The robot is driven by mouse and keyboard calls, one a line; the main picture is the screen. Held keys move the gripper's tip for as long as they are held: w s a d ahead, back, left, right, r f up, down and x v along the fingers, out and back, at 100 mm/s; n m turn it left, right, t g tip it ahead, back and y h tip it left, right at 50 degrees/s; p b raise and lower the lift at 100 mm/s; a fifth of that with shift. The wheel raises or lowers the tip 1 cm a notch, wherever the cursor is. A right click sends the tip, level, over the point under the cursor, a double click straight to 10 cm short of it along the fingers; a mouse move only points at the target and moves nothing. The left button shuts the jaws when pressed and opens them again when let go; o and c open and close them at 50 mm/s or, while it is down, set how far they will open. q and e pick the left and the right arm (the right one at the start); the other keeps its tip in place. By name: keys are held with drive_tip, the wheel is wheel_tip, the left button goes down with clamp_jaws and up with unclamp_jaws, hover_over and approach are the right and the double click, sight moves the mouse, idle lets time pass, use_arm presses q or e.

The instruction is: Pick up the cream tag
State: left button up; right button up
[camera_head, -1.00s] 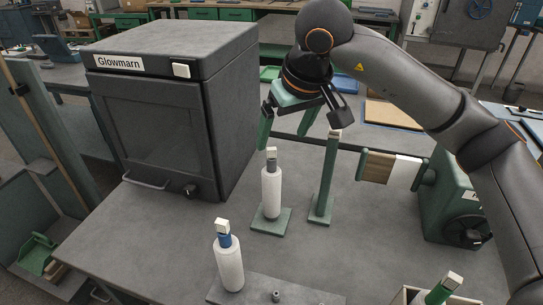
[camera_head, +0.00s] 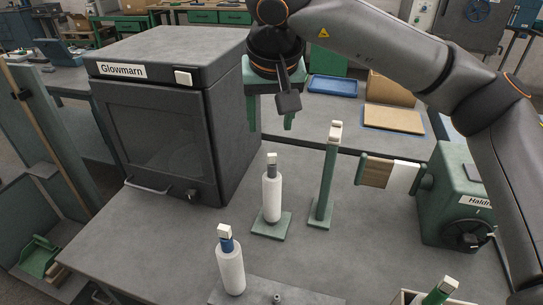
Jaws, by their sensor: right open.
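Several small cream or white pieces show, and I cannot tell for sure which one is the cream tag. A cream piece (camera_head: 336,130) sits at the top of a green upright post (camera_head: 326,185). Another pale block (camera_head: 271,158) tops a grey-necked white spool (camera_head: 271,195), and one (camera_head: 225,231) tops a blue-necked white spool (camera_head: 230,268). My right gripper (camera_head: 270,122) is open, fingers pointing down and empty. In the picture it is above the grey-necked spool and left of the post, touching neither. My left gripper is out of view.
A dark Glowmarn cabinet (camera_head: 155,130) stands at the left, with a pale square (camera_head: 183,77) on its front. A green winder machine (camera_head: 455,200) stands at the right. An open box (camera_head: 402,297) with a green-necked piece (camera_head: 440,290) is at the front right. The front-left table is clear.

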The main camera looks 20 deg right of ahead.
hover_over(273, 159)
drive_tip(key=s+a, duration=0.1)
drive_tip(key=s, duration=0.1)
wheel_tip(273, 159, down, 6)
drive_tip(key=shift+s+p+x, duration=0.15)
drive_tip(key=shift+p+x, duration=0.1)
drive_tip(key=shift+x, duration=1.1)
drive_tip(key=shift+s+p+x, duration=0.15)
drive_tip(key=shift+p+x, duration=0.1)
drive_tip(key=shift+x, duration=1.1)
drive_tip(key=shift+d+f, duration=0.1)
drive_tip(key=shift+d, duration=0.05)
drive_tip(key=shift+c, duration=0.2)
drive_tip(key=c, duration=0.9)
